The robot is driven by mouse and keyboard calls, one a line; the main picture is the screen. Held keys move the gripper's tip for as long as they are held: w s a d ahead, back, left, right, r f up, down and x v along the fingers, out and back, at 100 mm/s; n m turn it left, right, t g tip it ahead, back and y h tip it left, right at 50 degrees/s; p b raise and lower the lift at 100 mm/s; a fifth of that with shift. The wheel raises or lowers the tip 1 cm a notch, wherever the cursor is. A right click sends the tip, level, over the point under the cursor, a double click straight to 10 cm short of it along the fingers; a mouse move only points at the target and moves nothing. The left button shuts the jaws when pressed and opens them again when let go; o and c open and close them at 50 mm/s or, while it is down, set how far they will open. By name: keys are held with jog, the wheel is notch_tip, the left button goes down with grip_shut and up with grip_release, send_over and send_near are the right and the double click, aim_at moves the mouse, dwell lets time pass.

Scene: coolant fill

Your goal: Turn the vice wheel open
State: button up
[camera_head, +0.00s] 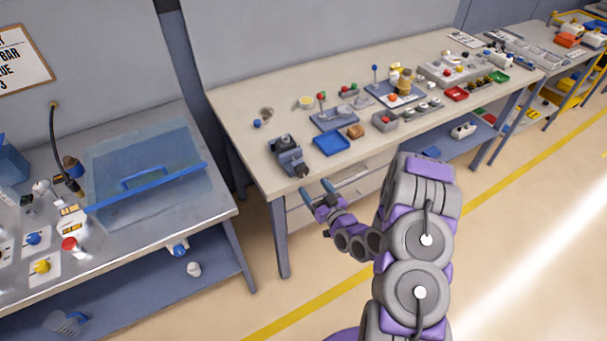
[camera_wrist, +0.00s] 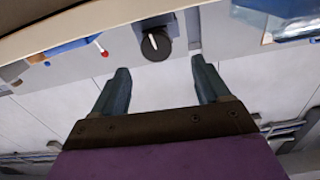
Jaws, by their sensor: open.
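The grey vice (camera_head: 287,153) stands at the front left corner of the beige workbench, its wheel end (camera_head: 301,171) toward the bench's front edge. In the wrist view a round dark wheel (camera_wrist: 156,44) with a pale bar across it shows on the front of the grey vice body. My gripper (camera_head: 316,189) is in front of the bench edge, fingers pointing toward the vice. In the wrist view my gripper (camera_wrist: 160,66) is open and empty. The wheel is ahead of the gap between its two fingers, and they look apart from it.
A blue tray (camera_head: 332,144) lies right of the vice, with a brown block (camera_head: 355,131) and several small fixtures beyond. The bench drawers (camera_head: 340,190) are below the edge. A second bench with a clear blue-edged cover (camera_head: 150,170) stands left; floor lies between.

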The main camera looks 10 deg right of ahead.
aim_at(304, 173)
jog(key=x, duration=0.4)
jog(key=d+b+x, duration=0.1)
jog(key=x, duration=0.2)
jog(key=shift+w+f, duration=0.1)
jog(key=shift+w+a, duration=0.15)
jog(key=shift+w, duration=0.1)
jog(key=shift+w+a, duration=0.25)
jog(key=shift+a, duration=0.2)
jog(key=shift+d, duration=0.3)
jog(key=c, duration=0.5)
jog(key=shift+a, duration=0.15)
jog(key=c, duration=0.5)
